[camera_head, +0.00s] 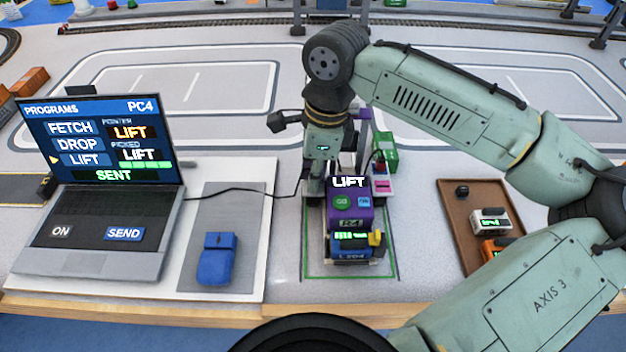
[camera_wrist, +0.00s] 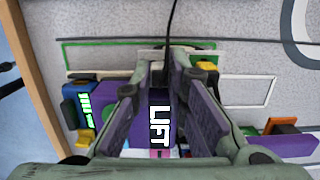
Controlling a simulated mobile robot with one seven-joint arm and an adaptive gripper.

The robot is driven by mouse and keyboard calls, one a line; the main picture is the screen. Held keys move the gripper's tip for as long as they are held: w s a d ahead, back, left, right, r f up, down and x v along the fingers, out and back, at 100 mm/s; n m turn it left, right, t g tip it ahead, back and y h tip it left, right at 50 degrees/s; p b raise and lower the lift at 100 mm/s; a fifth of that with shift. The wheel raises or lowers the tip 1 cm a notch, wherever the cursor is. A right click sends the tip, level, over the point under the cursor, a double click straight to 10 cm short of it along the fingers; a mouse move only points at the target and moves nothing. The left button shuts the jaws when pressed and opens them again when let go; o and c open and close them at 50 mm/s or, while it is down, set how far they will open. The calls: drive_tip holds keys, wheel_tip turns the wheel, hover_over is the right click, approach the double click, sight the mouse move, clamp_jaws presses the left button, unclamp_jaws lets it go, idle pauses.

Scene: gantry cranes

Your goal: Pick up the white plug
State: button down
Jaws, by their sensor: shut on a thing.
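My gripper (camera_wrist: 163,76) is shut on the white plug, with the fingers close together in the wrist view. The plug is mostly hidden between the fingertips. Its black cable (camera_wrist: 171,35) runs up and away from them. In the head view my gripper (camera_head: 314,187) is low at the left rear of a purple unit (camera_head: 350,210) marked LIFT. The cable (camera_head: 245,191) reaches it from the laptop side. The plug cannot be made out there, and I cannot tell whether it touches anything below.
The laptop (camera_head: 110,240) showing SENT and a blue mouse (camera_head: 216,262) are at left. A blue unit (camera_head: 352,246) is at the purple unit's front. A brown tray (camera_head: 463,228) with small modules is at right, under my arm. A green box (camera_head: 384,150) stands behind.

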drive_tip(key=shift+r, duration=0.1)
drive_tip(key=shift+r, duration=0.5)
wheel_tip(320, 180, up, 2)
drive_tip(key=shift+r+b, duration=0.2)
drive_tip(key=shift+b, duration=0.35)
drive_tip(key=s+d+r+b, duration=0.1)
drive_tip(key=s+d+b, duration=0.1)
drive_tip(key=s, duration=1.3)
drive_tip(key=shift+s+d+r, duration=0.2)
drive_tip(key=shift+s+d, duration=0.05)
drive_tip(key=shift+s, duration=0.15)
drive_tip(key=w+a+p, duration=0.3)
drive_tip(key=w+a, duration=0.5)
drive_tip(key=w, duration=0.4)
drive_tip(key=w+a+p, duration=0.2)
drive_tip(key=w+a, duration=0.7)
drive_tip(key=w, duration=0.4)
drive_tip(key=shift+w+a+p, duration=0.2)
drive_tip(key=shift+w+p, duration=0.1)
drive_tip(key=shift+p, duration=0.1)
